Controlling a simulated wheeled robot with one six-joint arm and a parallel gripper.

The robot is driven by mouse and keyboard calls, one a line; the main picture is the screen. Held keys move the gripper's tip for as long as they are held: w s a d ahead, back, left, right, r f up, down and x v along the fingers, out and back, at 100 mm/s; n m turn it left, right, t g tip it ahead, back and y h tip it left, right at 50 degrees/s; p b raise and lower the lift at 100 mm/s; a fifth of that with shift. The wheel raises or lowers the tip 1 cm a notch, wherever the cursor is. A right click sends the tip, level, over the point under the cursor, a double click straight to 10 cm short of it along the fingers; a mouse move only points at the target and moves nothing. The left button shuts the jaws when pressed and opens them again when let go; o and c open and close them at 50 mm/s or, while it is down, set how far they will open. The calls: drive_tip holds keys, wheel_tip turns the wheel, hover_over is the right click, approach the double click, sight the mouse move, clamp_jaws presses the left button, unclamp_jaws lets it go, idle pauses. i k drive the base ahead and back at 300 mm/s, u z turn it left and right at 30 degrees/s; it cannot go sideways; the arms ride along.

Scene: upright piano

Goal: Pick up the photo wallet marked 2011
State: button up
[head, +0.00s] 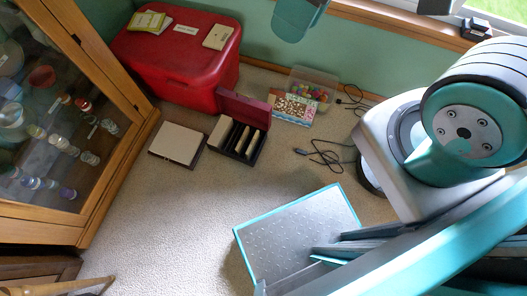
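No marking 2011 can be read, so I cannot tell which item is that photo wallet. Several cream wallet-like items (254,144) stand in a dark maroon box (236,156) with its lid (243,108) open, on the carpet. A flat cream piece (178,143) lies to the left of it. A small cream booklet or wallet (218,37) lies on the red chest, with writing too small to read. Parts of my teal and dark arm cross the lower right, well apart from these things. I cannot make out my gripper's fingers.
The red chest (180,72) stands against the wall, with yellow-green booklets (149,21) on top. A clear tub (316,82), a patterned card (292,108) and black cables (325,153) lie to the right. A glass cabinet (60,110) bounds the left. Carpet (190,205) is open in front.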

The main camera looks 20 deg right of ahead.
sight(253, 144)
drive_tip(key=u, duration=0.05)
drive_tip(key=k, duration=1.45)
drive_tip(key=z, duration=0.7)
drive_tip(key=i, duration=0.95)
drive_tip(key=u, duration=0.7)
drive_tip(key=i, duration=0.75)
drive_tip(key=u, duration=0.85)
